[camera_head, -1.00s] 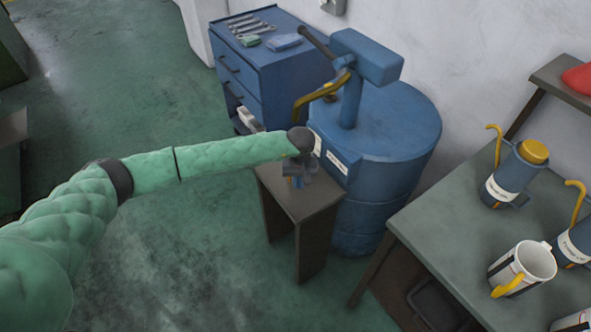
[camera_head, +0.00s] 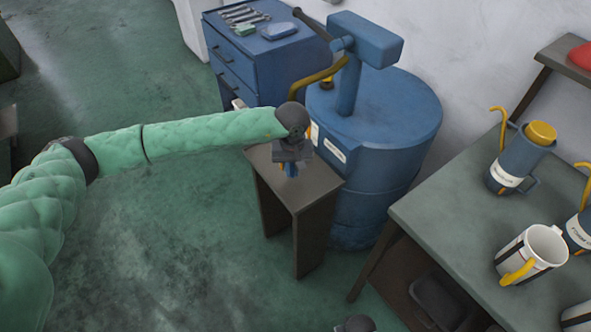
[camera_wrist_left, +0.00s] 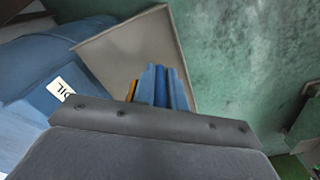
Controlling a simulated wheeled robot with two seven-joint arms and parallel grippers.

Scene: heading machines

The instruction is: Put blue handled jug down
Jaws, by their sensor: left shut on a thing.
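My left gripper (camera_head: 291,166) is over the small brown stand (camera_head: 312,189) in front of the blue drum, pointing down. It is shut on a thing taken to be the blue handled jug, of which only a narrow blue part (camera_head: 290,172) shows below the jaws. In the left wrist view, ribbed blue parts (camera_wrist_left: 163,88) with a yellow piece stick out past the dark gripper body, in front of the stand top (camera_wrist_left: 115,55). The jug's body and base are hidden, so I cannot tell whether it touches the stand.
The blue drum (camera_head: 385,125) with a pump stands right behind the stand. A blue tool cabinet (camera_head: 262,65) is behind. The green-grey table (camera_head: 440,215) at right holds a white mug with a yellow handle (camera_head: 533,250) and blue cans. The stand's visible top is otherwise bare.

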